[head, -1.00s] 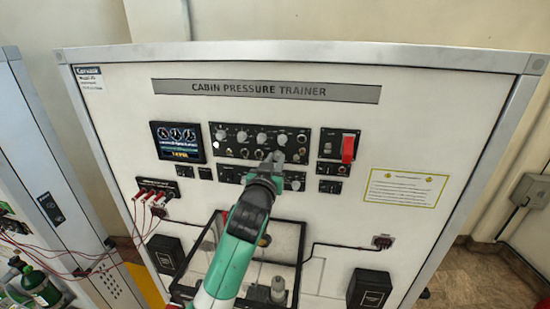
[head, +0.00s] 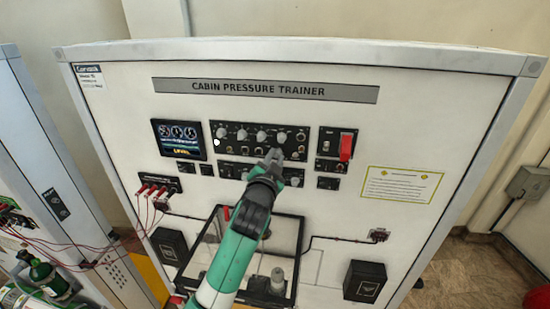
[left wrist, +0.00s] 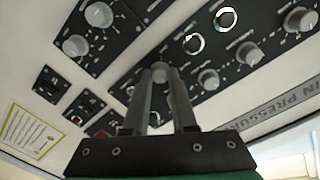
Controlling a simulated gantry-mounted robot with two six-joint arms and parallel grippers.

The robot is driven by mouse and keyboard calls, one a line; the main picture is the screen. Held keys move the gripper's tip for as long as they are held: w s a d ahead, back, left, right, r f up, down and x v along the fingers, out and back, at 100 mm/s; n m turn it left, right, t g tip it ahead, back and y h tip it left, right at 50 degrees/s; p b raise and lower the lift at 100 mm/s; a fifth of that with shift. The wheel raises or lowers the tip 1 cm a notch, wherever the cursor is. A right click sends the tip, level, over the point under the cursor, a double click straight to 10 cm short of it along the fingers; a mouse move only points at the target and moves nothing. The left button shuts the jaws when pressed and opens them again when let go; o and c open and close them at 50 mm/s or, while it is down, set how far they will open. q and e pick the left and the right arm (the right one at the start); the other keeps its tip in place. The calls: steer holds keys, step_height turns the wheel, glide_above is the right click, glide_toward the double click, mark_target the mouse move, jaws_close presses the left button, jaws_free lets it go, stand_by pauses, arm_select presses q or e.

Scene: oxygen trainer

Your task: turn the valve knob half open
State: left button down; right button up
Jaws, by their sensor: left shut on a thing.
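The cabin pressure trainer panel (head: 440,120) stands upright in front of me. A black control strip (head: 228,150) on it carries rows of grey knobs and switches. My left gripper (head: 273,156) reaches up to the lower row of this strip. In the left wrist view, the fingers of my left gripper (left wrist: 162,95) are shut on a small round grey knob (left wrist: 160,70). Its label and turn position cannot be read, and the fingers partly hide it. I cannot tell from lettering whether it is the valve knob. My right gripper is not in view.
A display (head: 179,139) sits left of the strip, a red switch cover (head: 347,147) right of it. Below are a framed glass box (head: 300,250) and black boxes (head: 365,281). Red cables and a green bottle (head: 42,272) are at the left.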

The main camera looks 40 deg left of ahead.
arm_select(q)
steer(key=shift+f, duration=0.2)
steer(key=c, duration=0.7)
jaws_free()
steer(key=shift+r, duration=0.15)
